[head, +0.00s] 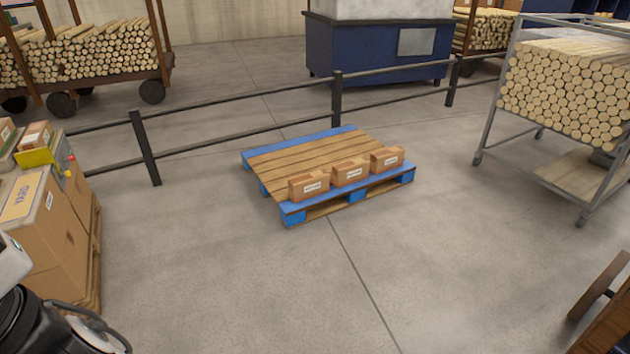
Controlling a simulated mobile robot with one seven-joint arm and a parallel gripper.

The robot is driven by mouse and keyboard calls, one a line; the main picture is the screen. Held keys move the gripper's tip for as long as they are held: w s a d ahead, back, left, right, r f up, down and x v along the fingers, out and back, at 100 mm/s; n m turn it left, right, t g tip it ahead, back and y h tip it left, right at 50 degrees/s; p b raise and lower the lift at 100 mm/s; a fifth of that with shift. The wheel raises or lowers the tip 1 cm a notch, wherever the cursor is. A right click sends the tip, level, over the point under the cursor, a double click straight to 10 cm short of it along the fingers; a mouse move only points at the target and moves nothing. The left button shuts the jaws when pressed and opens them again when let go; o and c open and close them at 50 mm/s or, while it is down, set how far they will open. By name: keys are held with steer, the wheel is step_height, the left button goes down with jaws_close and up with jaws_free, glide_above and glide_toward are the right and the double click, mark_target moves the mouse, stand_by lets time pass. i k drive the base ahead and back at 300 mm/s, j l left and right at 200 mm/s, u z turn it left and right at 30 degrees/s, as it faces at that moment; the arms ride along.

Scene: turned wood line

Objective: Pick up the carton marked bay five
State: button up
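Three small brown cartons stand in a row along the near edge of a blue and wood pallet (290,156) on the floor. They are the left carton (309,185), the middle carton (350,172) and the right carton (387,159). Each has a white label on its front face. The print is too small to read, so I cannot tell which one is marked bay five. My gripper is not in view; only part of my arm shows at the bottom left, well apart from the pallet.
A dark railing (240,134) runs behind the pallet. Large cartons (42,230) are stacked on a pallet at the left. A cart of round wood (568,90) stands at the right. A wooden object (605,315) is at the lower right. The floor before the pallet is clear.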

mark_target(302, 187)
steer(key=i+j+z, duration=0.1)
steer(key=i, duration=0.45)
steer(key=i+j+z, duration=0.15)
steer(key=i+j, duration=0.2)
steer(key=i, duration=0.2)
steer(key=i+j+z, duration=0.1)
steer(key=i+j, duration=0.2)
steer(key=i, duration=0.25)
steer(key=i+j+z, duration=0.15)
steer(key=i+j, duration=0.2)
steer(key=i, duration=0.2)
steer(key=i+j+z, duration=0.1)
steer(key=i+j, duration=0.25)
steer(key=i, duration=0.2)
steer(key=i+j+z, duration=0.1)
steer(key=i+j, duration=0.25)
steer(key=i, duration=0.55)
